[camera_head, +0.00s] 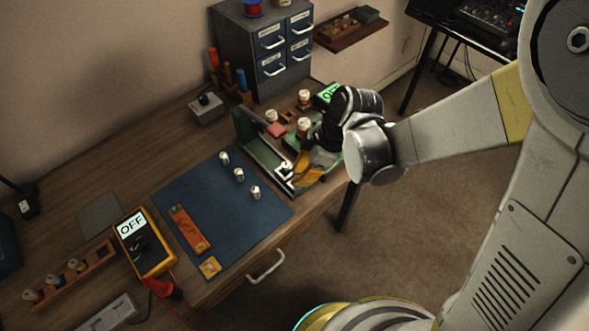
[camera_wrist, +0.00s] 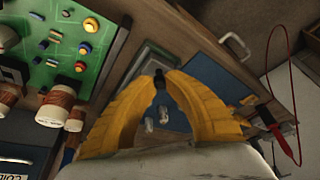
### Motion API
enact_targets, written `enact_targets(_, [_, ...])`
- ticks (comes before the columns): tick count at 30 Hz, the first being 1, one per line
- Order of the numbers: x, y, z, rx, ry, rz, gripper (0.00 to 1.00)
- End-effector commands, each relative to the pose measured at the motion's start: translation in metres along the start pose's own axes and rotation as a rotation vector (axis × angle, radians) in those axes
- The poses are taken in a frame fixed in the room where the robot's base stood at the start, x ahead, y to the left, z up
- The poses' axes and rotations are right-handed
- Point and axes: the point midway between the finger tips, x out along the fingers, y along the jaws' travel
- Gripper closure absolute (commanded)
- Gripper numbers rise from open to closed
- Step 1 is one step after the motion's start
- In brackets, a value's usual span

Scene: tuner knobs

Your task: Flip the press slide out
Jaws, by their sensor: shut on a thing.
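I cannot tell for certain whether this piece is the press slide. The fingers and my wrist hide part of the chassis and whatever lies just under them.
A blue mat (camera_head: 195,220) holds silver knobs (camera_head: 239,175) and an orange strip (camera_head: 189,228). A green circuit board (camera_wrist: 75,42) with coils stands close by. A yellow meter (camera_head: 146,247) reads OFF. A drawer cabinet (camera_head: 265,50) stands behind.

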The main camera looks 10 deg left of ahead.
Motion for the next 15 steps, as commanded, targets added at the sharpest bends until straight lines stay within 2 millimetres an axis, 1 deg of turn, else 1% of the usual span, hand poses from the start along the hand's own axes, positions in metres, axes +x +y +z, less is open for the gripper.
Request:
enact_targets(1, [-0.0017,-0.0054,0.0061,0.002,-0.002,0.001,1.0])
enact_targets(3, [-0.003,-0.0092,0.0094,0.001,-0.002,0.0,1.0])
enact_targets(10, [-0.003,-0.0103,0.0103,0.0,-0.005,-0.002,1.0])
enact_targets(11, [-0.003,-0.0104,0.0105,0.0,-0.006,-0.002,0.78])
enact_targets(12, [-0.0029,-0.0105,0.0104,0.0,-0.006,-0.003,0.66])
enact_targets(13, [-0.003,-0.0103,0.0103,0.0,-0.005,-0.002,0.59])
enact_targets(15, [-0.003,-0.01,0.0099,0.0,-0.004,-0.002,0.59])
